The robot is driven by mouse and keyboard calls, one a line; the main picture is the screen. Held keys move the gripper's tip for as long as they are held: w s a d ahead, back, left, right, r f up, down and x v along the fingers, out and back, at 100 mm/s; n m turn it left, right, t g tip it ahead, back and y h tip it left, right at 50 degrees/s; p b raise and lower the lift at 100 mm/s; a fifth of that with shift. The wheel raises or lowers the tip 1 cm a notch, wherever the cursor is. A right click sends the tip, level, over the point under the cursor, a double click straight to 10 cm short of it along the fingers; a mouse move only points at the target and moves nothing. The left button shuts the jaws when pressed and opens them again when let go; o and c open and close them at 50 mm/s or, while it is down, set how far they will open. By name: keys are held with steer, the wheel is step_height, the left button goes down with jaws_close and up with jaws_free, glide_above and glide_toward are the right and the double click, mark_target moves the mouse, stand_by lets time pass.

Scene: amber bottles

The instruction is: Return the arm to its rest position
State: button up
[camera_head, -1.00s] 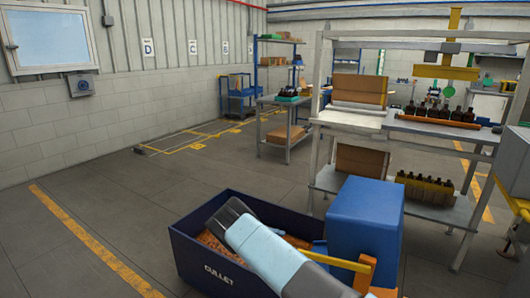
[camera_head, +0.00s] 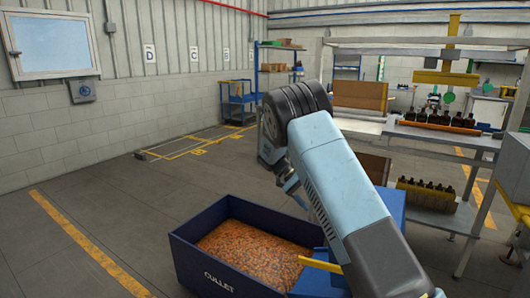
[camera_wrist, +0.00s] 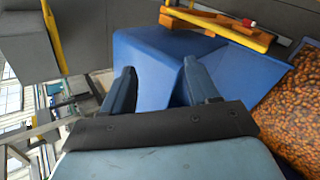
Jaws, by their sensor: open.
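My arm rises from the lower right of the head view, folded above the blue cullet bin (camera_head: 203,268). Behind the fingers is a blue box-like surface (camera_wrist: 150,50). Amber cullet (camera_wrist: 300,105) shows at the right of the wrist view and fills the bin in the head view.
A workbench (camera_head: 440,135) at right bears a row of dark bottles (camera_head: 438,119); a crate of bottles (camera_head: 425,192) stands on its lower shelf. A blue shelf (camera_head: 258,75) and a cart (camera_head: 238,100) stand at the back wall. The floor at left is clear.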

steer(key=s+d+r+t+y, duration=0.2)
steer(key=s+d+r+y, duration=0.15)
steer(key=s+r, duration=0.6)
steer(key=s+d+r+t+y, duration=0.2)
steer(key=s+d+r+y, duration=0.15)
steer(key=s+r, duration=0.55)
steer(key=s+r+n+t+y, duration=0.1)
steer(key=s+r+t, duration=0.1)
steer(key=s, duration=0.9)
steer(key=s+r+t+y, duration=0.1)
steer(key=s+t, duration=0.3)
steer(key=s, duration=0.7)
steer(key=shift+r+n+t, duration=0.4)
steer(key=shift+r, duration=0.5)
